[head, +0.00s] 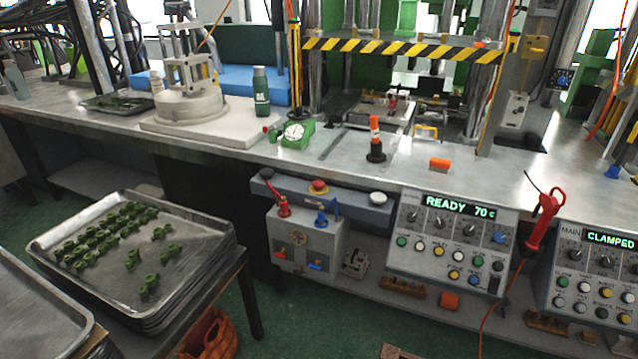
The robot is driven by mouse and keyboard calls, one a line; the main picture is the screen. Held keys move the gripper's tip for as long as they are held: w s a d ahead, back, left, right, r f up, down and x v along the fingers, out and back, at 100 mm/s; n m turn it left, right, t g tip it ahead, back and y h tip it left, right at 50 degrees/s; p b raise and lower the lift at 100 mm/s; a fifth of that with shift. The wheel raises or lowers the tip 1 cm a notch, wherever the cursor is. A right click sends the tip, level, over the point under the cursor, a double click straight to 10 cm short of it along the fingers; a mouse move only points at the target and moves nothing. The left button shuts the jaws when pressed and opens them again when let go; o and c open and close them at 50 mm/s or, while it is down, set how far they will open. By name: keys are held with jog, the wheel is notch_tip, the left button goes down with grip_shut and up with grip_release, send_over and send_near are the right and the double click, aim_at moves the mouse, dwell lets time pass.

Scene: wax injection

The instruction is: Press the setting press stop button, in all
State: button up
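A control panel (451,243) with a green display reading "READY 70 C" is fixed to the bench front. It carries dark knobs, a blue knob (498,237) and several green, white, yellow and dark buttons. A second panel (598,276) at the right edge reads "MAIN" and "CLAMPED" and has similar buttons. The button labels are too small to read surely, so I cannot tell which is the setting press stop button. My gripper is not in view.
A press with a yellow-black striped beam (400,47) stands on the metal bench (225,150). A red handheld tool (540,222) with a cord hangs between the panels. A tray of green parts (190,262) stands at lower left. Green floor shows below the panels.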

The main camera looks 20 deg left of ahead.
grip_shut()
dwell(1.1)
